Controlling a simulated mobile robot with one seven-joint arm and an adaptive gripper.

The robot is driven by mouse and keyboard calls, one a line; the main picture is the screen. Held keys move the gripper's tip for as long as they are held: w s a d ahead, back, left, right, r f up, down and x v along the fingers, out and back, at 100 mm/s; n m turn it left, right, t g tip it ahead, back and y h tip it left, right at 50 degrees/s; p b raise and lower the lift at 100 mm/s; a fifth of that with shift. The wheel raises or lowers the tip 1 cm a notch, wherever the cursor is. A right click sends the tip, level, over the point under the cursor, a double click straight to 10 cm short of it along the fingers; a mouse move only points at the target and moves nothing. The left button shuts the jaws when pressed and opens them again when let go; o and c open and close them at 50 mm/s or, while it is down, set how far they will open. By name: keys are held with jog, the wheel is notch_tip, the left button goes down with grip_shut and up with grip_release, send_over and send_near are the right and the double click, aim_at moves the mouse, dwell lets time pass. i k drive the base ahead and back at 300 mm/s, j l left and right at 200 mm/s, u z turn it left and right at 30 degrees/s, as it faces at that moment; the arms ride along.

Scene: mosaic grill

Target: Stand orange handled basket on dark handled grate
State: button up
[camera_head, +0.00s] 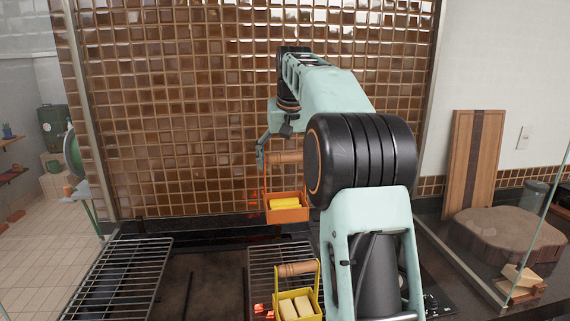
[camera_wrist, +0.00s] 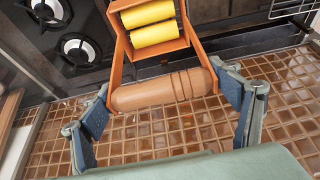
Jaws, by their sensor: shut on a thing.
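The orange handled basket (camera_head: 287,215) hangs upright in the air in the head view, with yellow pieces inside. My gripper (camera_head: 268,158) is above it, shut on its round wooden handle. In the wrist view the orange basket (camera_wrist: 116,22) hangs from its handle, and the fingers of my gripper (camera_wrist: 163,92) are at the two ends of that handle. Two wire grates lie below in the head view: a left grate (camera_head: 125,270) and a middle grate (camera_head: 275,257). I cannot tell which grate has the dark handle. My arm hides the area to the right.
A yellow basket (camera_head: 298,291) with pale blocks stands at the front of the middle grate. A brown tiled wall (camera_head: 190,110) rises close behind the basket. A cutting board (camera_head: 472,160) and a round wood slab (camera_head: 515,235) are at the right. Gas burners (camera_wrist: 78,48) show in the wrist view.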

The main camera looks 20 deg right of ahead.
aim_at(110, 298)
jog(key=k+j, duration=0.15)
jog(key=k, duration=0.3)
jog(key=k+j, duration=0.15)
jog(key=k, duration=0.3)
